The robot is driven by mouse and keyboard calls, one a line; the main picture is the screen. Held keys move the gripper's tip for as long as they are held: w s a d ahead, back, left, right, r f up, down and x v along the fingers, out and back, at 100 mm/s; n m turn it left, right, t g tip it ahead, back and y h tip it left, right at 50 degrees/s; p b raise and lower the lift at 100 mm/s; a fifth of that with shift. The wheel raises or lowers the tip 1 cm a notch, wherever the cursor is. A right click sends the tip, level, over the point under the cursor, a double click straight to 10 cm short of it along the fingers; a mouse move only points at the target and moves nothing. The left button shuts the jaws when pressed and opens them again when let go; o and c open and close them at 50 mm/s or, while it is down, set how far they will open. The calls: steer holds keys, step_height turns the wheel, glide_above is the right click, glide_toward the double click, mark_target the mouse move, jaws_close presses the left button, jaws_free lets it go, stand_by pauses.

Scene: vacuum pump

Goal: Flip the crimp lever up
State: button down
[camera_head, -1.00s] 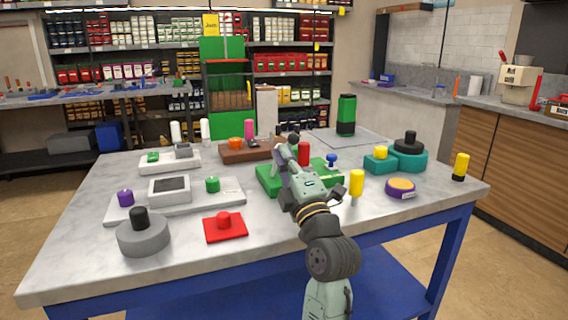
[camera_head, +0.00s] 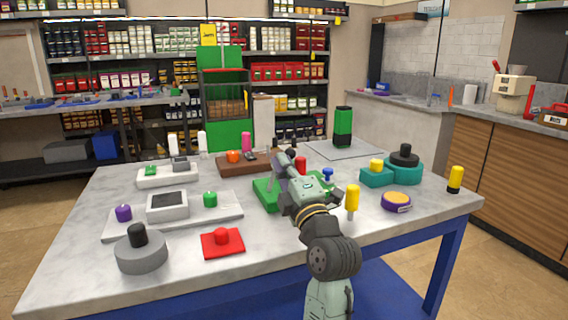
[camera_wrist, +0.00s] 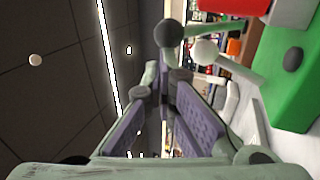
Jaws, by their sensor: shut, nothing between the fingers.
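A green base (camera_head: 265,195) with a red upright part (camera_head: 301,165) stands mid-table in the head view, partly hidden by my arm. In the wrist view the green base (camera_wrist: 300,75) fills the right side, with a red part (camera_wrist: 233,5) above it. Two levers reach left from it: one ends in a dark ball (camera_wrist: 168,35), the other in a white ball (camera_wrist: 205,50). I cannot tell which is the crimp lever. My gripper (camera_wrist: 161,78) is shut and empty, its tips just below the dark ball; contact is unclear. In the head view my gripper (camera_head: 284,158) is over the base's left side.
A yellow peg (camera_head: 352,198) stands close to the right of my arm, and a blue knob (camera_head: 328,174) is beside the green base. A red button block (camera_head: 222,242) and a grey round block (camera_head: 141,254) lie front left. Bare tabletop (camera_head: 270,262) lies in front.

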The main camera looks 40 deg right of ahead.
steer(key=shift+r, duration=0.2)
steer(key=w+d+r+g+p, duration=0.2)
steer(key=w+r+p, duration=0.3)
steer(key=w+r, duration=0.3)
steer(key=w+g, duration=0.1)
steer(key=w, duration=0.2)
steer(key=shift+w+d+g+y, duration=0.15)
steer(key=shift+d+g+y, duration=0.15)
steer(key=shift+d+y, duration=0.1)
steer(key=shift+a, duration=0.1)
stand_by(1.0)
